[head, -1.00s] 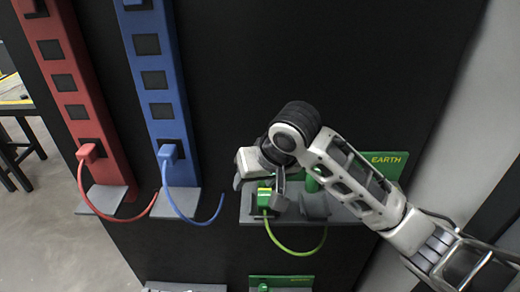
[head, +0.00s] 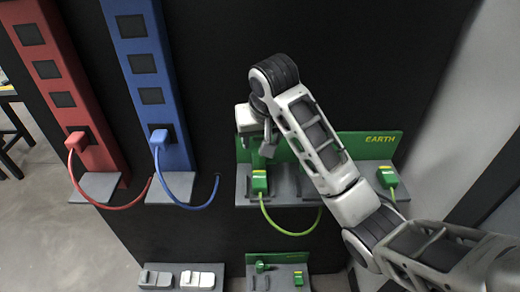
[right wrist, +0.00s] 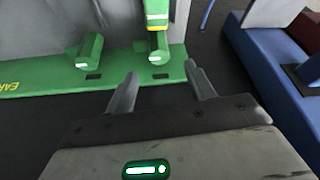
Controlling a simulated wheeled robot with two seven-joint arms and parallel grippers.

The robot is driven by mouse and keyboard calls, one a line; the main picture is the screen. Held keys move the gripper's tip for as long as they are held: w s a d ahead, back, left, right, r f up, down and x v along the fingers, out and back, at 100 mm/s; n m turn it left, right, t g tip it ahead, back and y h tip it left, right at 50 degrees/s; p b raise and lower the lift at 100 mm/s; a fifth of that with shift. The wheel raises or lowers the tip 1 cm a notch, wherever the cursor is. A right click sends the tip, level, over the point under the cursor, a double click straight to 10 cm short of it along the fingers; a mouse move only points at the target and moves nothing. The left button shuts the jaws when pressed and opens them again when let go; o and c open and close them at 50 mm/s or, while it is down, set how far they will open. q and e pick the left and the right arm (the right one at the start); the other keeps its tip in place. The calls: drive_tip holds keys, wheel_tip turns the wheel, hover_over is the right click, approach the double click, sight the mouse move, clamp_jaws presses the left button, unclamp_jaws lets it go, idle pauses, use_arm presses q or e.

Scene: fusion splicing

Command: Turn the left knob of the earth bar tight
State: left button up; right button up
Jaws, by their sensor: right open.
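The earth bar is a green board marked EARTH (head: 372,144) above a grey shelf. At its left end is a green plug (head: 259,181) with a yellow-green cable. My right gripper (head: 257,147) is just above that plug. In the right wrist view its two fingers (right wrist: 161,84) are apart with nothing between them. The left knob (right wrist: 157,48), green, is beyond the fingertips, beside a yellow-banded green piece. Another green knob (right wrist: 90,50) is to its left. In the head view my gripper and arm hide the knobs. My left gripper is not in view.
A red bar (head: 67,97) and a blue bar (head: 142,66) stand to the left, each with a plug and hanging cable. A green plug (head: 388,177) is at the right end.

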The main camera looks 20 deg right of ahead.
sight(256, 154)
drive_tip(key=x, duration=0.6)
drive_tip(key=shift+w+d+f, duration=0.15)
drive_tip(key=shift+w+f, duration=0.1)
drive_tip(key=shift+w, duration=0.05)
drive_tip(key=c, duration=1)
drive_tip(key=shift+m, duration=0.3)
drive_tip(key=m+h, duration=0.1)
drive_tip(key=m, duration=0.3)
drive_tip(key=shift+a+g+h, duration=0.3)
drive_tip(key=shift+a+h, duration=0.05)
drive_tip(key=shift+h, duration=0.05)
drive_tip(key=shift+w+m+g+h, duration=0.1)
drive_tip(key=shift+m+g+h, duration=0.15)
drive_tip(key=shift+m, duration=0.8)
drive_tip(key=shift+w+m+g+h, duration=0.15)
drive_tip(key=shift+m+h, duration=0.1)
drive_tip(key=shift+m, duration=0.8)
